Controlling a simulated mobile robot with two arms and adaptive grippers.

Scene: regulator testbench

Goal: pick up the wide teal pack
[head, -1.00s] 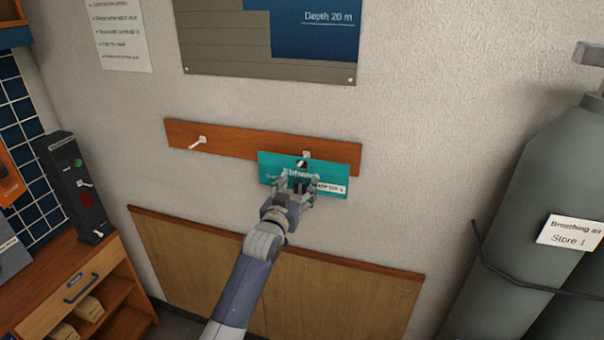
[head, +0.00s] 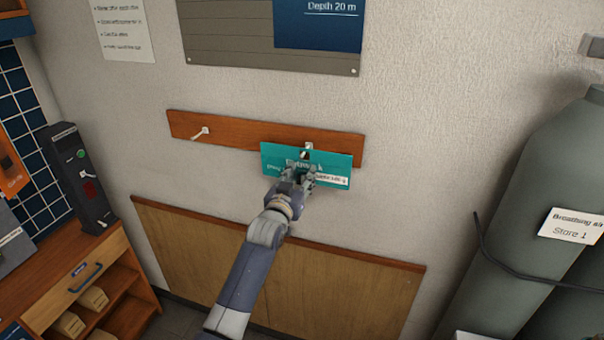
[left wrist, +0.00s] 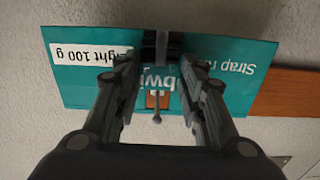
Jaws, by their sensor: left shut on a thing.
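The wide teal pack (head: 336,163) is at the right peg of the wooden wall rail, with a white label at its lower right. It also shows in the left wrist view (left wrist: 236,65), upside down, with white print and the label reading "100 g". My left gripper (head: 302,174) is shut on the lower edge of the pack, and its fingers show in the left wrist view (left wrist: 160,48). A peg tip shows by the slot in the pack. I cannot tell whether the peg still bears the pack. My right gripper is not in view.
The wooden rail (head: 228,134) has an empty white peg (head: 201,133) at its left. Wood panelling (head: 370,295) covers the wall below. Grey cylinders (head: 540,200) stand at the right. A wooden cabinet (head: 75,275) with a dark device (head: 75,175) stands at the left.

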